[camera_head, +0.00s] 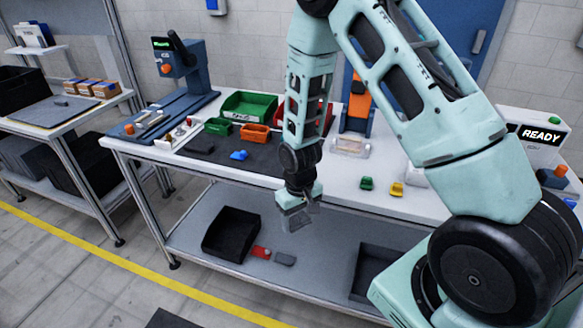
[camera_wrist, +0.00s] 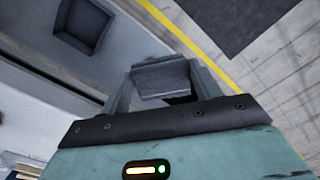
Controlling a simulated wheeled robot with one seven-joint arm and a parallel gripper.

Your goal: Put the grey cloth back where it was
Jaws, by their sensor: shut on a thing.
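My gripper (camera_head: 300,199) hangs in front of the workbench's front edge, above the lower shelf. In the wrist view my gripper (camera_wrist: 163,72) is shut on a grey folded piece, the grey cloth (camera_wrist: 165,82), between its two fingers. In the head view the cloth (camera_head: 296,220) shows only as a small grey patch below the fingers.
A black bin (camera_head: 231,233) stands on the shelf at left, another (camera_head: 372,272) at right. The benchtop holds a dark mat (camera_head: 225,155), a green bin (camera_head: 249,106), a blue piece (camera_head: 239,155), and green (camera_head: 367,183) and yellow (camera_head: 397,189) pieces. A yellow line (camera_head: 100,253) crosses the floor.

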